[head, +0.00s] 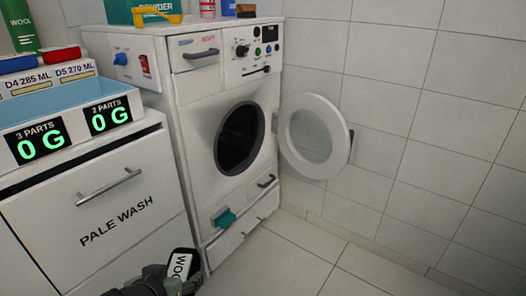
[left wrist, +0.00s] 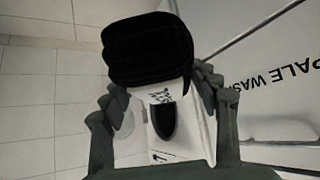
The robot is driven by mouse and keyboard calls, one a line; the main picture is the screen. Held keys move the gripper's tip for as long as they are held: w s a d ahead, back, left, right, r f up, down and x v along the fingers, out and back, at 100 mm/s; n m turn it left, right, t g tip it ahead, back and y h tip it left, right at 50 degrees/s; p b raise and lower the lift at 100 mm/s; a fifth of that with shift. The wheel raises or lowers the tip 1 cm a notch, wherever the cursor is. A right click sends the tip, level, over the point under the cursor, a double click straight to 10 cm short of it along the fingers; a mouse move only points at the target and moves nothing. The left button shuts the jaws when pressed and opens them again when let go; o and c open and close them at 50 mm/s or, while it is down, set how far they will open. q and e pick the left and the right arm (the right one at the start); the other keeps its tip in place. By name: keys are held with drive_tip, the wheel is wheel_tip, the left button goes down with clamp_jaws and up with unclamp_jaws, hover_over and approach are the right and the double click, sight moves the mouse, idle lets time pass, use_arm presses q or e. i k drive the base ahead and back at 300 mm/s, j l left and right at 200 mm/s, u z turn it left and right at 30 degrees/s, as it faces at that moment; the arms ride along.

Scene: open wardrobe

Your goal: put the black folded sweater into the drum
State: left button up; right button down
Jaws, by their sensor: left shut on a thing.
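The black folded sweater (head: 184,257) is at the bottom of the head view, with a white label reading "WOO", partly cut off by my gripper. In the left wrist view it is a thick black bundle (left wrist: 148,48) at the fingertips. My left gripper (head: 172,280) is shut on it, low in front of the pale wash drawer. The washing machine's drum (head: 240,140) is a dark round opening, farther back and above the sweater. Its round door (head: 312,138) stands open to the right. The inside of the drum is too dark to make out. My right gripper is out of view.
The pale wash drawer front (head: 100,215) with its handle stands at the left. Scales (head: 68,130) reading 0 G sit above it. A teal part (head: 223,217) sticks out low on the machine. The tiled floor (head: 285,262) before the machine is clear.

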sight(222, 156)
drive_tip(key=i+l+z, duration=0.4)
drive_tip(key=i+l, duration=0.3)
drive_tip(key=i, duration=0.15)
